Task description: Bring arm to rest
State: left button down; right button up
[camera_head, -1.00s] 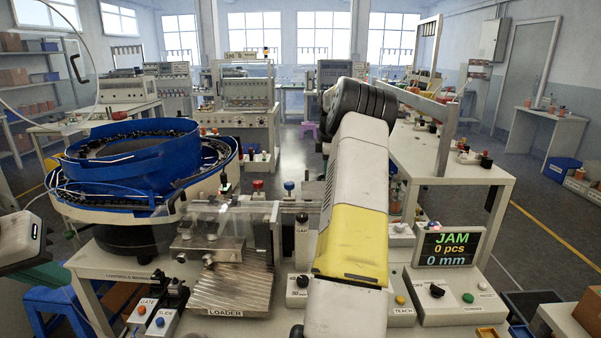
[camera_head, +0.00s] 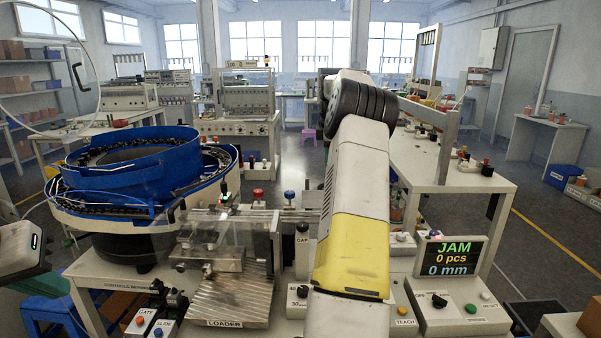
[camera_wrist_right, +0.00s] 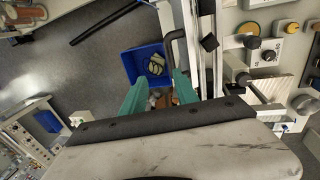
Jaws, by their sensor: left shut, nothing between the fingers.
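My left gripper (camera_head: 38,287) is at the left edge of the head view. Its pale wrist body and a teal part show, cut off by the frame; it is shut and empty. My right arm, white and yellow with a black ribbed joint, stretches forward up the middle of the head view. Its gripper is hidden there. In the right wrist view my right gripper (camera_wrist_right: 158,86) has its two teal fingers spread apart. A blue bin (camera_wrist_right: 133,63) with pale and brown items lies on the floor far beneath them. I see nothing held.
A blue bowl feeder (camera_head: 130,170) stands left, near my left gripper. The metal loader (camera_head: 232,298) and its clear cover stand in front. A display (camera_head: 452,257) reading JAM, 0 pcs, 0 mm is right of my arm. A white bench (camera_head: 440,165) stands behind on the right.

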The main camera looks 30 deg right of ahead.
jog(key=shift+s+a+r, duration=0.1)
jog(key=shift+s+r, duration=0.05)
jog(key=shift+r, duration=0.3)
jog(key=s+a+r+m+t, duration=0.15)
jog(key=s+a+r, duration=0.35)
jog(key=a, duration=0.7)
jog(key=s+a+r+m+t, duration=0.1)
jog(key=s+a+r+m, duration=0.35)
jog(key=a, duration=0.65)
jog(key=s+a+f+m+y, duration=0.1)
jog(key=s+a+f+m, duration=0.1)
jog(key=s+a, duration=0.3)
jog(key=s+a+f+m+t+y, duration=0.1)
jog(key=s+a+f, duration=0.2)
jog(key=s, duration=0.7)
jog(key=s+a+f+m+y, duration=0.1)
jog(key=s+a+f+m, duration=0.1)
jog(key=s+a, duration=0.4)
jog(key=shift+s+a+f+m+t, duration=0.2)
jog(key=shift+s+a+m+t, duration=0.15)
jog(key=shift+s, duration=0.8)
